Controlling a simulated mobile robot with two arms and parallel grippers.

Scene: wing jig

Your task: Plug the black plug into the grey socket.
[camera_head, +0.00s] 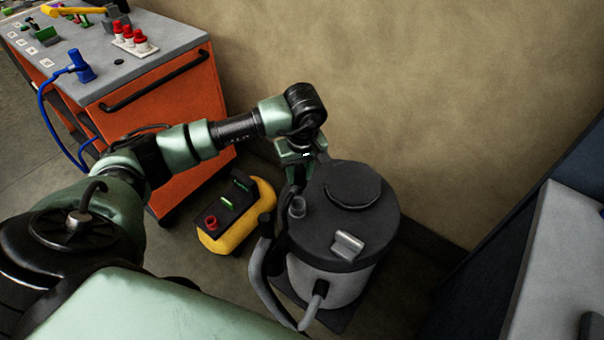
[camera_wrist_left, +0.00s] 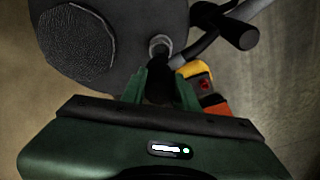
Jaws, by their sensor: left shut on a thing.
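My left gripper (camera_head: 296,178) is over the near-left edge of the vacuum's dark lid, its fingers pointing down. In the left wrist view its green fingers (camera_wrist_left: 161,92) are shut on the black plug (camera_wrist_left: 160,87), which is dark and partly hidden between them. The grey socket (camera_head: 297,207) is a short round collar at the left edge of the lid, just below the fingers. In the left wrist view the grey socket (camera_wrist_left: 160,46) shows as a ring just beyond the plug. I cannot tell whether the plug touches it. My right gripper is not in view.
The grey vacuum (camera_head: 322,277) has a dark lid and a hose (camera_head: 263,275) at its left. A yellow and black box (camera_head: 236,222) with a red knob stands left of it. An orange cart (camera_head: 170,110) stands behind left, and a wall rises behind.

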